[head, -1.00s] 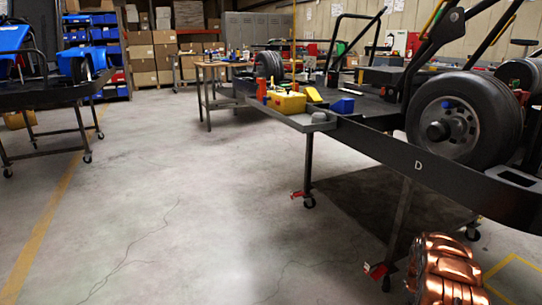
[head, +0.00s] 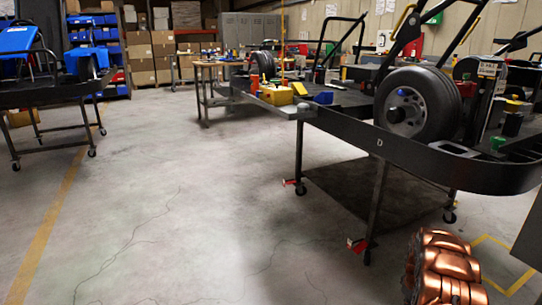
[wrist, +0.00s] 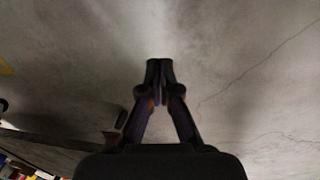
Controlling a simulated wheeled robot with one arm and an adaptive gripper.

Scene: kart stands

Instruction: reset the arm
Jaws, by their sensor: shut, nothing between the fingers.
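My gripper (wrist: 159,66) shows in the wrist view, its two dark fingers meeting at the tips with nothing between them. Bare grey concrete floor (wrist: 240,60) lies behind it. A copper-coloured segmented part (head: 440,268) shows at the lower right of the head view; it looks like part of my own arm. The gripper itself is not visible in the head view.
Another stand (head: 50,97) with blue parts is at the left. A workbench (head: 208,78) is at the back. The floor between is clear.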

